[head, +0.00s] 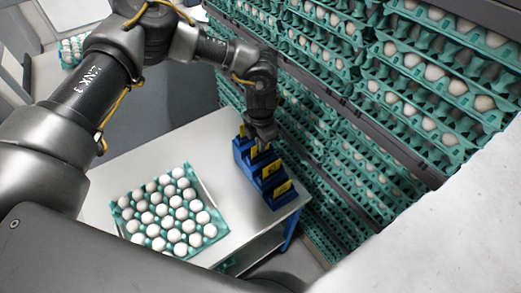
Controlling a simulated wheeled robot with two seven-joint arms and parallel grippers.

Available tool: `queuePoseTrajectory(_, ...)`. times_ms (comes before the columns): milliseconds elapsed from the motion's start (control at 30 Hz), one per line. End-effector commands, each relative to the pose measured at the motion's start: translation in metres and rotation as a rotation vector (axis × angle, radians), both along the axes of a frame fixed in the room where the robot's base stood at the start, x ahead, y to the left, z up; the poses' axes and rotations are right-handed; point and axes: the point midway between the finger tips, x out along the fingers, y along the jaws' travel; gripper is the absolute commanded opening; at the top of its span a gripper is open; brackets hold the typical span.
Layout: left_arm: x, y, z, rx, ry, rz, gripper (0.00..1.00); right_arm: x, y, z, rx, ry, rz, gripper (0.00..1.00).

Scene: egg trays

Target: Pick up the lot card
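Several yellow lot cards, one of them the front card (282,189), stand in a blue slotted holder (277,202) at the right edge of the white table. My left gripper (263,143) points down over the back part of this holder, close to the cards there. Its fingers are small and dark, and I cannot tell whether they are open or shut on a card. The cards nearest the gripper are partly hidden by it. My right gripper is not in view.
A teal tray (222,235) full of white eggs sits on the white table (208,146). Tall racks of stacked egg trays (428,100) stand close behind and right of the holder. Bare tabletop lies between the tray and the holder.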

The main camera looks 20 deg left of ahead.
Motion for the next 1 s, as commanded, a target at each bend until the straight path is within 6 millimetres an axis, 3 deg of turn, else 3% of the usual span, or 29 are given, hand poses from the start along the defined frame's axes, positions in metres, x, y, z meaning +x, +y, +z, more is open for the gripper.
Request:
queuePoseTrajectory(367,0.001,0.000,0.005,-0.001,-0.002,0.000,0.00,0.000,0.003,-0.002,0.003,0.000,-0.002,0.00)
queuePoseTrajectory(600,-0.001,0.000,0.032,-0.002,-0.004,-0.001,0.00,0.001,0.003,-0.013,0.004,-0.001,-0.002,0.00)
queuePoseTrajectory(867,-0.045,-0.006,0.081,-0.003,-0.005,-0.007,0.00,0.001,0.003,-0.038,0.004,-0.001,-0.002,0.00)
queuePoseTrajectory(1000,-0.080,-0.009,0.099,-0.001,-0.003,-0.009,0.00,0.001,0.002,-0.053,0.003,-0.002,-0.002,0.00)
